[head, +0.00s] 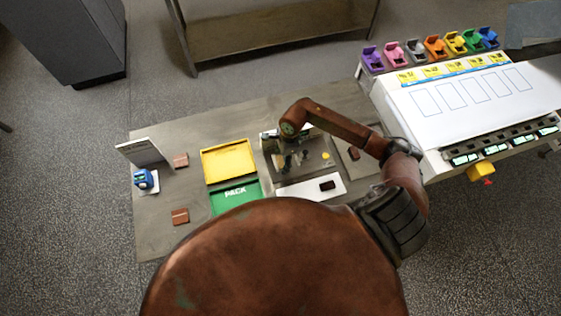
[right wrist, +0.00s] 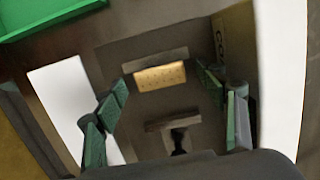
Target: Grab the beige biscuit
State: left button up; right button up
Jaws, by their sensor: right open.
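The beige biscuit (right wrist: 160,76), a small rectangle with rows of dark dots, shows in the right wrist view, lying on a dark surface by a grey bar. My right gripper (right wrist: 164,86) is open, its green fingers spread to either side of the biscuit in that view. No contact with the biscuit is visible. In the head view the right gripper (head: 293,160) points down over the grey machine tray (head: 318,162). I cannot make out the biscuit there. My left gripper is not in view.
A yellow tray (head: 206,165) and a green PACK tray (head: 251,187) stand left of the machine. A white mat (head: 298,190) bears a dark brown piece (head: 327,185). A dark T-shaped part (right wrist: 175,124) sits between the fingers, nearer the wrist camera. The table's left end has some bare room.

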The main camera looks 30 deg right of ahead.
jog(key=shift+c, duration=0.4)
jog(key=c, duration=0.9)
jog(key=shift+o, duration=0.2)
jog(key=shift+r, duration=0.15)
